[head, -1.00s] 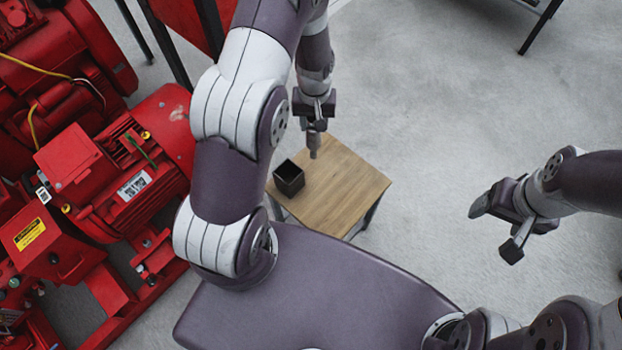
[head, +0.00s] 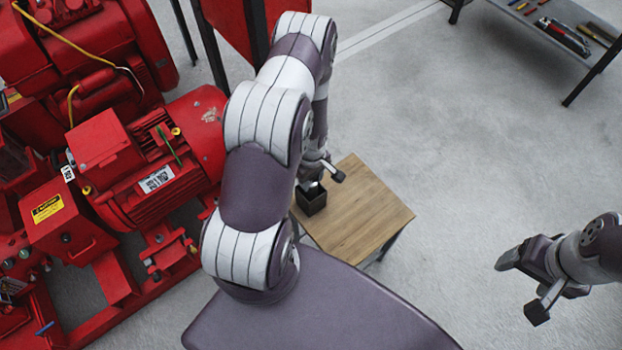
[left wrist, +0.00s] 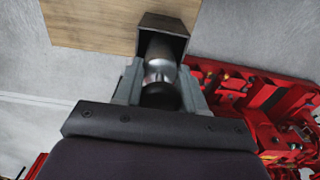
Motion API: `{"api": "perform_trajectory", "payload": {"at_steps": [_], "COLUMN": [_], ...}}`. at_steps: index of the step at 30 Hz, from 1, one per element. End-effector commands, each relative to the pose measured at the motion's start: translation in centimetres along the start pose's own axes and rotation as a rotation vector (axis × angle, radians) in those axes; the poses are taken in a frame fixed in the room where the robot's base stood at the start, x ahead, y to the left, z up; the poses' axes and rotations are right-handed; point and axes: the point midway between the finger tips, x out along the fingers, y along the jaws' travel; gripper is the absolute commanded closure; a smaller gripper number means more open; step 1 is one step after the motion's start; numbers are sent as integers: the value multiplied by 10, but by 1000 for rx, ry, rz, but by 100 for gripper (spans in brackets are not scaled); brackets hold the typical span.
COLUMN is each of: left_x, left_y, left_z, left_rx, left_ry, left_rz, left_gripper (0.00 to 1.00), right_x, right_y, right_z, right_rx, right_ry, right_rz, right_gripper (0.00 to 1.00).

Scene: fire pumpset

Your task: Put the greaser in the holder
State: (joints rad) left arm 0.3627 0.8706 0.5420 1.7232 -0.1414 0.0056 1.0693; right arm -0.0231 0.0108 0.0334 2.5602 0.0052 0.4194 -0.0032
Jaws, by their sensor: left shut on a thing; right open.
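The greaser (left wrist: 160,68) is a shiny metal cylinder with a dark near end in the left wrist view. My left gripper (left wrist: 160,88) is shut on it, one finger on each side. The holder (left wrist: 165,24) is a dark, open-topped square box. The greaser's far end lines up with its opening and seems to reach into it; how deep I cannot tell. In the head view the holder (head: 311,200) stands on the small wooden table, with my left gripper (head: 322,176) right above it, partly hidden by my arm. My right gripper (head: 522,284) is open and empty, off to the right.
The wooden table (head: 360,214) is otherwise bare. Red pump machinery (head: 140,165) fills the left side. A dark shelf with tools (head: 565,30) stands at the upper right. The grey floor between the table and shelf is clear.

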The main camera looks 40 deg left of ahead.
Motion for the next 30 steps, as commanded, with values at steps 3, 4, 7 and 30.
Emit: {"api": "perform_trajectory", "payload": {"at_steps": [3, 4, 7, 30], "left_x": [-2, -2, 2, -68], "left_y": [0, 0, 0, 1], "left_z": [0, 0, 0, 0], "left_rx": [1, 1, 1, 1], "left_ry": [1, 1, 1, 2], "left_rz": [1, 1, 1, 2], "left_gripper": [100, 100, 100, 35], "right_x": [-1, -1, 2, -27], "right_y": [0, 0, 0, 0], "right_z": [0, 0, 0, -3], "right_rx": [0, 0, 0, 0], "right_ry": [0, 0, 0, 1], "right_rz": [0, 0, 0, 0], "right_gripper": [25, 25, 25, 25]}}
